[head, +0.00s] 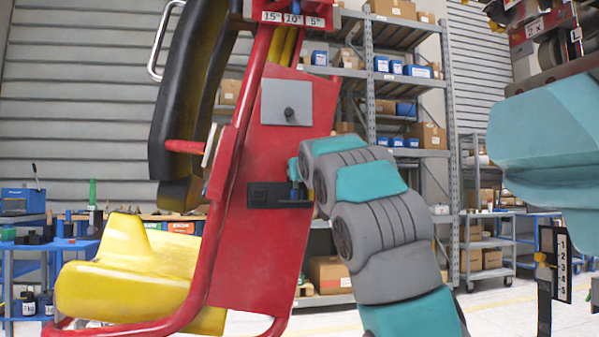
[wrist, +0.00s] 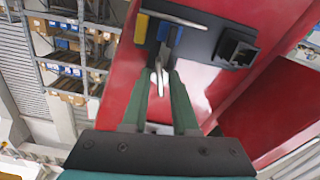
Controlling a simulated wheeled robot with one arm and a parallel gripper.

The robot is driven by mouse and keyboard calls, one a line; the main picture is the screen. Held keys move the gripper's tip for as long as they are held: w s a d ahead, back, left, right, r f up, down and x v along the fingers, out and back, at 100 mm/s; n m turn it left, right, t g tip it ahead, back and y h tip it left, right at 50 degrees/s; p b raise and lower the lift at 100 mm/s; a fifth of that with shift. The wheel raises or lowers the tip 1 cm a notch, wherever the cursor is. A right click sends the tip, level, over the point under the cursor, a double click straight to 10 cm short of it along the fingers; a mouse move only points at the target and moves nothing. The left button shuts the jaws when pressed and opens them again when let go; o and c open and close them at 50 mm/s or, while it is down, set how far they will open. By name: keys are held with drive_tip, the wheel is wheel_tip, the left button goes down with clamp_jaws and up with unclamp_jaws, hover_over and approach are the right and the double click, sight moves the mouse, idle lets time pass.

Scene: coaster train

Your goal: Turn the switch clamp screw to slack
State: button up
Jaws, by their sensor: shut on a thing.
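A black bracket (head: 262,194) is fixed to the red side panel (head: 262,250) of the coaster car. In the wrist view the bracket (wrist: 197,42) carries a blue piece (wrist: 163,31), a yellow piece (wrist: 141,28) and a thin metal rod. A slim silver part, seemingly the switch clamp screw (wrist: 158,77), stands out below the blue piece. My gripper (wrist: 160,82) is shut on this silver part, with one finger on each side. In the head view my arm hides most of the contact, and the screw's turn cannot be read.
The red panel fills the right of the wrist view. A grey plate (head: 286,103) with a dark knob sits higher on the panel. A yellow seat (head: 125,280) and red tube frame are at left. Shelves with boxes (head: 430,137) stand behind.

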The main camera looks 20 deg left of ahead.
clamp_jaws()
drive_tip(key=shift+n, duration=0.3)
drive_tip(key=shift+n+p, duration=1.15)
drive_tip(key=shift+n, duration=5.05)
